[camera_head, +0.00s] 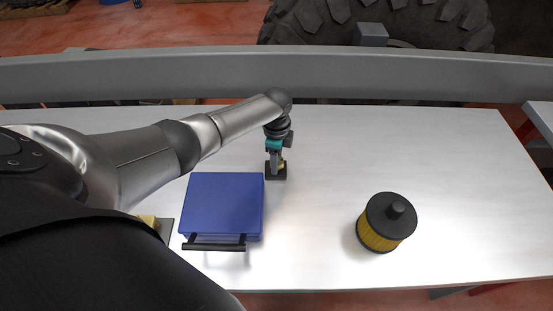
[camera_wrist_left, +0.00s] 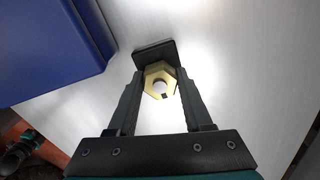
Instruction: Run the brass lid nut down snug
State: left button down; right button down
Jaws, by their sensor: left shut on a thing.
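My left gripper (camera_head: 276,169) is low over the pale table, just right of the blue box. In the left wrist view its fingers (camera_wrist_left: 160,84) are shut on the brass nut (camera_wrist_left: 155,69), a hexagon with a pale round centre. I cannot tell whether that centre is a hole or a stud end. A small dark block (camera_wrist_left: 153,49) lies right by the nut and fingertips. The blue box (camera_head: 222,203) has a flat closed top and a black bar handle at its front. No stud shows on its top. My right gripper is not in view.
A yellow filter with a black cap (camera_head: 387,222) stands on the pale table (camera_head: 315,255) at right. A grey beam (camera_head: 300,74) crosses behind, with a large tyre (camera_head: 420,20) beyond. The table between box and filter is clear.

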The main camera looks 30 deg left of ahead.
pick_arm(q)
jog(key=shift+w+r+m, duration=0.2)
jog(key=shift+m, duration=0.1)
jog(key=c, duration=0.7)
grip_release()
jog(key=o, duration=0.4)
jog(key=shift+s+f, duration=0.1)
jog(key=shift+s, duration=0.05)
notch_tip(320, 180, up, 15)
jog(key=p, duration=0.3)
